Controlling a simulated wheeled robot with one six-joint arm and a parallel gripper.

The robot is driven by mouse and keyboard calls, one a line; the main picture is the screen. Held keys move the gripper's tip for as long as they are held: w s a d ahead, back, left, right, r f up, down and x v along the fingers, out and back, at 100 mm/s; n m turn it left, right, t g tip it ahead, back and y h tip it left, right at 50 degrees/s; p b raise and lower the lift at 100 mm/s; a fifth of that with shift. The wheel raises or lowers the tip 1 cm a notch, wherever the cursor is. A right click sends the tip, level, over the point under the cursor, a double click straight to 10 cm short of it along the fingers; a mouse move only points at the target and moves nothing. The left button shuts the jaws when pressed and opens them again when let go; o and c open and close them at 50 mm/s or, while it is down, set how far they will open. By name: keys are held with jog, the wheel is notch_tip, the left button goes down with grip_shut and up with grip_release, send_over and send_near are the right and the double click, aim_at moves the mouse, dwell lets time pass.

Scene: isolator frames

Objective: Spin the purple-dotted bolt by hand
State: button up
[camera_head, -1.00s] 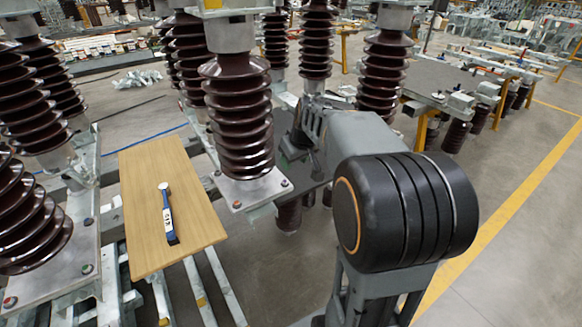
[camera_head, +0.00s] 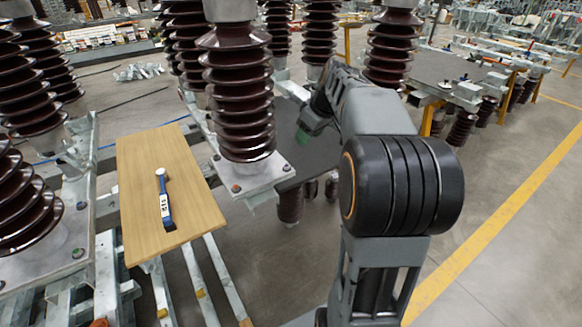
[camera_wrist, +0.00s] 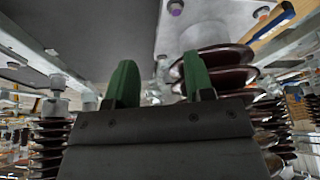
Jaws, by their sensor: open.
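The purple-dotted bolt (camera_wrist: 176,8) shows at the top of the wrist view, on the pale metal plate (camera_wrist: 205,15) under a brown ribbed insulator (camera_wrist: 222,62). A second bolt (camera_wrist: 262,12) sits farther right on that plate. In the head view the plate (camera_head: 252,183) has small bolts near its corners, but I cannot make out a purple dot there. My gripper (camera_wrist: 160,60) is open, its two green fingers apart with nothing held between them. In the head view the gripper (camera_head: 304,134) is partly hidden, to the right of the insulator. It appears apart from the bolt.
A wooden board (camera_head: 140,215) with a blue-handled tool (camera_head: 164,200) lies left of the plate. Other ribbed insulators (camera_head: 388,55) stand close around my arm. A dark flat surface (camera_head: 312,158) lies behind the plate. Open floor (camera_head: 520,240) is at the right.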

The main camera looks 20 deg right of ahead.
aim_at(287, 166)
jog(key=w+a+f+n, duration=0.1)
jog(key=f, duration=0.2)
jog(key=w+a+f+n+b, duration=0.1)
jog(key=a+f, duration=0.1)
jog(key=f, duration=0.2)
jog(key=w+a+f+n, duration=0.1)
jog(key=f, duration=0.3)
jog(key=shift+w+a+f+g+y, duration=0.1)
jog(key=shift+w+a+g+y, duration=0.1)
jog(key=shift+w+g+y, duration=0.15)
grip_shut()
dwell(0.3)
